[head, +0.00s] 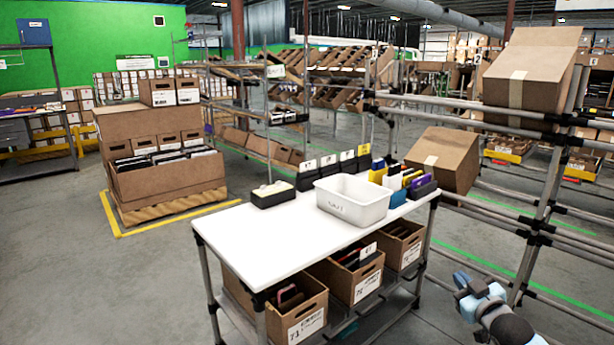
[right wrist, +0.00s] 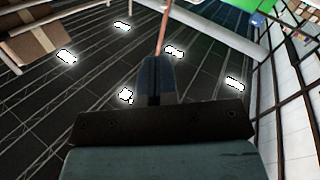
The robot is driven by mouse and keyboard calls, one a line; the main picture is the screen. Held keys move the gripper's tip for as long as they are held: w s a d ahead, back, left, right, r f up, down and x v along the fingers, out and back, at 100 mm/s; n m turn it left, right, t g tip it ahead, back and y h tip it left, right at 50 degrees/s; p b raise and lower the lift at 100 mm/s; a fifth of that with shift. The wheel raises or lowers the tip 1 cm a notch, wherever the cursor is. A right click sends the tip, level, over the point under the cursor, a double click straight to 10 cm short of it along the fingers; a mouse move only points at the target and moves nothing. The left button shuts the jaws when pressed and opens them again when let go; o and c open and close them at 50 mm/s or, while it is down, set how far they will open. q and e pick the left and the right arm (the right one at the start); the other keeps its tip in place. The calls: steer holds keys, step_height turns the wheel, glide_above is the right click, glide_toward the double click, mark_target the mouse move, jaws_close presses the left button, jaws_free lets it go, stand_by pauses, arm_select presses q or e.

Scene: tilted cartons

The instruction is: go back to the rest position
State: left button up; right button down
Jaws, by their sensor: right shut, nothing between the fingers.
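My right gripper (head: 463,281) is at the lower right of the head view, low beside the metal pipe rack and to the right of the white table. In the right wrist view its fingers (right wrist: 156,78) are together with nothing between them. They point up toward the ceiling lights. My left gripper is in neither view. A large brown carton (head: 522,82) sits tilted on the upper level of the rack. A second brown carton (head: 444,158) is tilted lower down, behind the table's right end. A carton (right wrist: 35,35) also shows at the upper left of the right wrist view.
The white table (head: 265,235) carries a white bin (head: 353,200) and several small black holders, with open cartons on its lower shelf. The pipe rack (head: 545,215) stands close to my right arm. Bare floor lies left of the table.

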steer(key=s+a+f+g+y, duration=0.1)
steer(key=s+a+f+y, duration=0.1)
steer(key=s+a, duration=0.75)
steer(key=s+a+f+y, duration=0.1)
steer(key=s+a+y, duration=0.2)
steer(key=s+a, duration=0.6)
steer(key=s+a+r+m+y, duration=0.1)
steer(key=s+a+r, duration=0.25)
steer(key=s, duration=0.35)
steer(key=s+a+r+m+y, duration=0.1)
steer(key=s+a+r, duration=0.2)
steer(key=s+a, duration=0.25)
arm_select(q)
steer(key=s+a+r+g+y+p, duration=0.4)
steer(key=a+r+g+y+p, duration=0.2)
steer(key=p, duration=3.3)
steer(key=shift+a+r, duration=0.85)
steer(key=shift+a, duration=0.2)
arm_select(e)
steer(key=s+d+r+g+h, duration=0.5)
steer(key=d+r+h, duration=0.1)
steer(key=d+r, duration=0.2)
steer(key=shift+s+d+r+m+g, duration=0.25)
steer(key=shift+s+r+m+g, duration=0.05)
steer(key=shift+s+m+g, duration=0.1)
